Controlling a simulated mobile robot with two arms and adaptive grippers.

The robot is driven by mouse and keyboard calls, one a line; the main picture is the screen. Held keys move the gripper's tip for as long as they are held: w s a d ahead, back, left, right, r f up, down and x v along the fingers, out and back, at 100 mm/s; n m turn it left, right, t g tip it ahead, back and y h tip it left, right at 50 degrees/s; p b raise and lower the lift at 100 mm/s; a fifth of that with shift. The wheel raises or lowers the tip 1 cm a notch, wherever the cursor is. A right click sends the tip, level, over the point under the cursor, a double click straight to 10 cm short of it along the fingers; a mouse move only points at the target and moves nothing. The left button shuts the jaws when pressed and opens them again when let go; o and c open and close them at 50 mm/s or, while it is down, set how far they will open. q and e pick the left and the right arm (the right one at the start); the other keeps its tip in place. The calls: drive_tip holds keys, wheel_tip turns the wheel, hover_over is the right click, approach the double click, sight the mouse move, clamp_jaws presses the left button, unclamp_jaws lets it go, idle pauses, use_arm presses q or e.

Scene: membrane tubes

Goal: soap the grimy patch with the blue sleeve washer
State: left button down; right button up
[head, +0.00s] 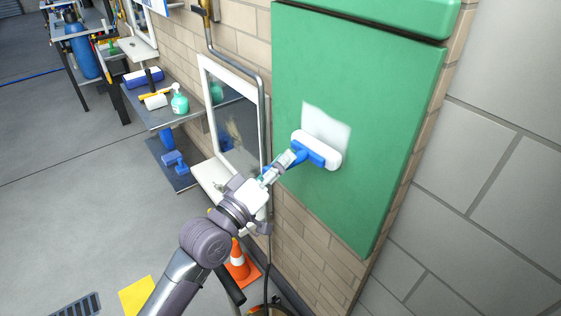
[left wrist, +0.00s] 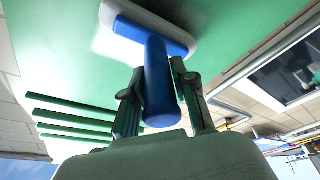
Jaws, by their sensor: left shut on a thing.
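The blue sleeve washer (head: 313,151), with a white sleeve along its head, is at the green wall panel (head: 300,60). My left gripper (head: 279,167) is shut on its blue handle. In the left wrist view the fingers (left wrist: 157,80) sit on both sides of the blue handle (left wrist: 161,95), and the white sleeve is at or very near the green surface. A whitish patch (head: 328,122) lies on the panel just above the washer, its lower part covered by the sleeve. I cannot tell whether grime lies under it. My right gripper is not in view.
Left of the panel is a white-framed pane (head: 235,115) with a brownish smear. A grey shelf (head: 150,112) holds a spray bottle (head: 180,99) and other tools. An orange cone (head: 238,262) stands below on the floor. Brick wall and a pipe border the panel.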

use_arm(q)
drive_tip(key=shift+f+b, duration=1.05)
drive_tip(key=shift+f, duration=0.35)
wheel_tip(320, 180, down, 3)
drive_tip(key=shift+r+b, duration=0.1)
drive_tip(key=shift+b, duration=0.95)
drive_tip(key=shift+r, duration=0.1)
drive_tip(key=shift+r+p, duration=1.4)
drive_tip(key=shift+p, duration=0.05)
drive_tip(key=shift+r+p, duration=1.4)
drive_tip(key=shift+r, duration=0.05)
